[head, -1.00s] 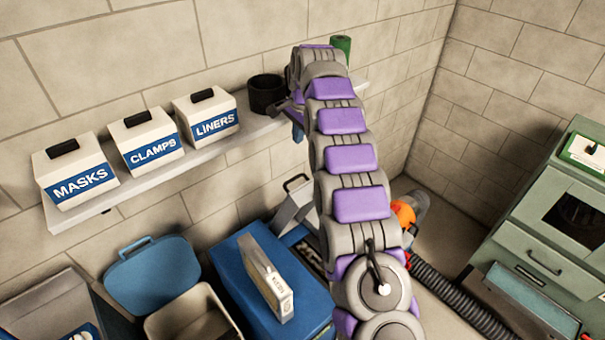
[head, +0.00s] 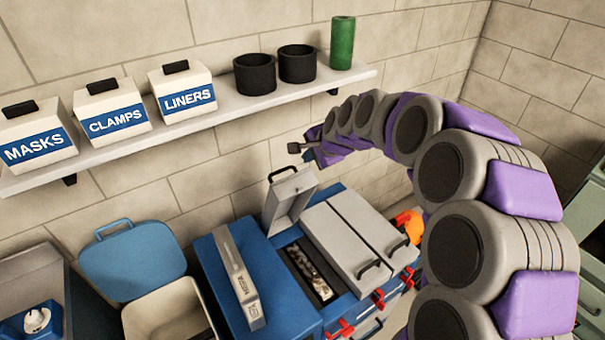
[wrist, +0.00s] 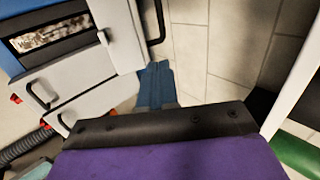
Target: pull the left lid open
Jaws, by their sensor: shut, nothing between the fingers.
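The left lid (head: 292,197) is a light grey panel with a dark handle at its top edge. It stands raised and tilted up from the blue chest, and an open compartment (head: 312,272) with mottled contents shows in front of it. Two neighbouring grey lids (head: 336,248) lie flat and shut. In the wrist view the raised lid (wrist: 119,38) is at the upper left, beside the open compartment. My gripper (head: 299,150) is shut and empty, a little above and behind the raised lid, apart from its handle. Its blue fingers (wrist: 155,85) show in the wrist view.
A shelf (head: 225,112) above holds labelled boxes, two black cups (head: 297,63) and a green cylinder (head: 342,43). A grey case (head: 240,275) rests on the chest's left part. A bin with a raised blue lid (head: 138,262) stands left. The wall is close behind my gripper.

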